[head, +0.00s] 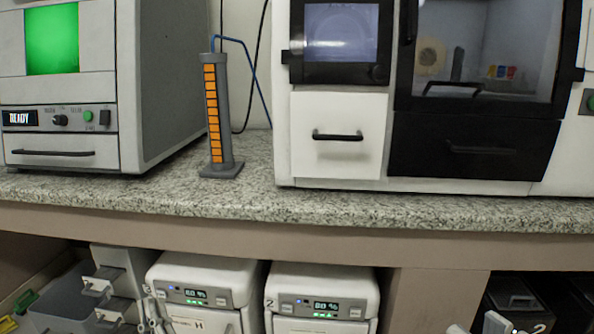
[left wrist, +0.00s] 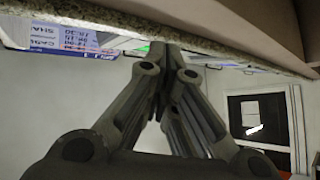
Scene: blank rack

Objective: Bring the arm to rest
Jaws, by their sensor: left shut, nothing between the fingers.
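My left gripper (left wrist: 166,52) shows in the left wrist view, its two dark grey fingers meeting at the tips with nothing between them. The tips are close to the speckled edge of the counter (left wrist: 110,22). In the head view only small pale parts show along the bottom edge, too cut off to tell whether they belong to my arms. My right gripper cannot be made out in either view.
The granite counter (head: 230,202) carries a machine with a green screen (head: 52,38), an orange-marked column (head: 213,115) and a white-and-black machine (head: 338,136). Below it are two white units (head: 207,272) (head: 322,279) with lit displays and a grey bin (head: 62,297) at left.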

